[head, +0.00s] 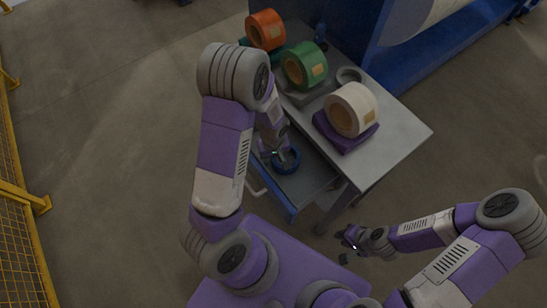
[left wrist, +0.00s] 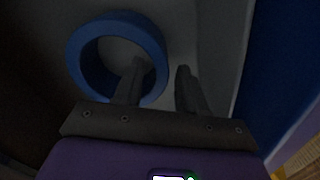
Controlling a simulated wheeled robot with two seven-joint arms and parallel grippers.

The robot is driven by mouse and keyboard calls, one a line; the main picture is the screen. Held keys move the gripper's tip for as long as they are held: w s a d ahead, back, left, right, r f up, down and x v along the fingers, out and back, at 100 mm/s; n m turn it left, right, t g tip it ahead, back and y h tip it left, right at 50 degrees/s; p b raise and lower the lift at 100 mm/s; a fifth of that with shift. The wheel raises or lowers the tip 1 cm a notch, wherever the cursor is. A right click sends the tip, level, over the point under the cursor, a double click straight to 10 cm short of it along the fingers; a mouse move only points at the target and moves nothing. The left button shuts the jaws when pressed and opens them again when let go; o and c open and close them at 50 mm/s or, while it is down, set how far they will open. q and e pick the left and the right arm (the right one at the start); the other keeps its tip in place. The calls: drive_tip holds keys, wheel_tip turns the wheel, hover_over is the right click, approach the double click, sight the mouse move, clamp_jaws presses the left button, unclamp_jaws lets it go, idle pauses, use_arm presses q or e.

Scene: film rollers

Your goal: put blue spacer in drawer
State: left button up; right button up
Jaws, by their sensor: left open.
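The blue spacer (head: 294,168) is a ring lying flat inside the open drawer (head: 314,184); it also shows in the left wrist view (left wrist: 84,74). My left gripper (head: 279,155) is down in the drawer at the spacer. In the left wrist view its two fingers (left wrist: 160,82) are apart. The left finger overlaps the ring's opening and the right finger is outside the ring, with part of the ring wall between them. Contact cannot be told. My right gripper (head: 350,244) is over the floor, away from the drawer, and looks empty; its jaws are too small to read.
Orange (head: 266,29), green (head: 303,64) and white (head: 351,108) rolls stand on the grey table (head: 402,131). The white roll sits on a purple base (head: 345,138). A grey ring (head: 349,75) lies behind it. The table's right end is clear. A blue machine (head: 395,60) stands behind.

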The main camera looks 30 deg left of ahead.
use_arm(q)
wheel_tip(320, 180, up, 11)
drive_tip(key=p, duration=0.3)
drive_tip(key=shift+p, duration=0.4)
drive_tip(key=shift+r, duration=0.1)
